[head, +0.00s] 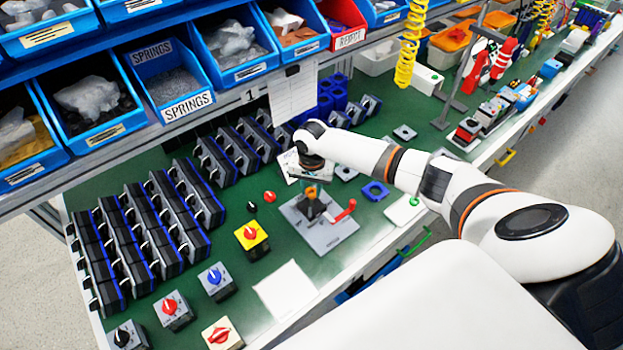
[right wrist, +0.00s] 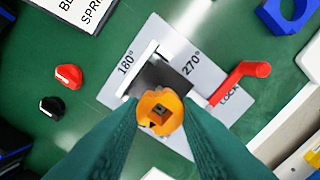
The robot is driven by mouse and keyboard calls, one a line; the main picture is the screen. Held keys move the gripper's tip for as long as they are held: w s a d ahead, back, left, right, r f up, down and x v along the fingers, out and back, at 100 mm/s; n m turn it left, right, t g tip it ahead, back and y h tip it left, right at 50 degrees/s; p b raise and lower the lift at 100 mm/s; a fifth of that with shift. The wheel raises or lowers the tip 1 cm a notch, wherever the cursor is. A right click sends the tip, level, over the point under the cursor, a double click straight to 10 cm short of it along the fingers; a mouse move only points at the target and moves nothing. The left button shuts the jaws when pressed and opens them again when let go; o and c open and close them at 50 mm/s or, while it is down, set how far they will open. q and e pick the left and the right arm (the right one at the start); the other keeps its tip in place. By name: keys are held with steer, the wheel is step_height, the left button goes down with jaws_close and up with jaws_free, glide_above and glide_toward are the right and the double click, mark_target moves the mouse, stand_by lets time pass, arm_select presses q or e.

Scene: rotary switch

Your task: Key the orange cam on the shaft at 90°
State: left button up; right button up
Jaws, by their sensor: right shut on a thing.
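The orange cam (right wrist: 160,109), with a square hole in its middle, is between the two green fingers of my right gripper (right wrist: 161,115), which is shut on it. In the head view my right gripper (head: 312,182) points down over the grey fixture plate (head: 327,236). In the right wrist view the plate (right wrist: 150,40) shows the marks 180°, 270° and LOCK. A dark block (right wrist: 158,76) on the plate lies partly behind the cam, with a red lever (right wrist: 240,80) to its right. I cannot make out the shaft or whether the cam touches it. My left gripper is not in view.
A red knob (right wrist: 68,76) and a black knob (right wrist: 52,105) lie left of the plate. A blue square ring (head: 375,191) lies to its right. Switches on yellow (head: 251,236) and grey bases stand front left. A white sheet (head: 286,290) lies in front.

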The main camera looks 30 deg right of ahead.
steer(key=shift+f, duration=0.35)
steer(key=o, duration=1)
steer(key=shift+r, duration=0.15)
